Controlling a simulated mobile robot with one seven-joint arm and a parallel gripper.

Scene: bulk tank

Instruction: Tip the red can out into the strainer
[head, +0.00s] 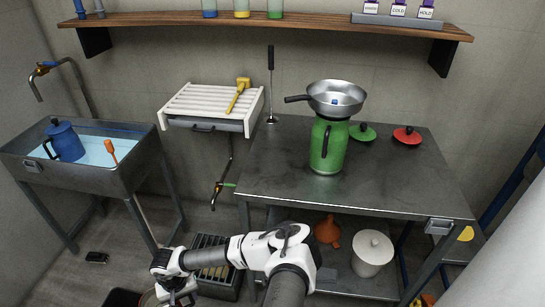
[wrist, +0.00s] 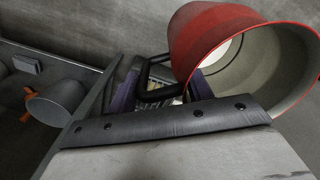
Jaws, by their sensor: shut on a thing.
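The red can (wrist: 205,38) fills the upper right of the wrist view. My gripper (wrist: 165,92) is shut on the can's black handle (wrist: 158,72). In the head view my gripper (head: 176,287) is low at the bottom left, well below and left of the worktable top; the can is hardly discernible there. The strainer (head: 338,98), a metal bowl with a dark handle, sits on top of the green can (head: 328,148), with a small blue-and-white thing in it.
The worktable (head: 265,185) also bears a green lid (head: 362,132) and a red lid (head: 407,136). A sink (head: 128,180) with a blue can (head: 64,140) is at left. An orange funnel (head: 327,231) and white pot (head: 372,255) stand below.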

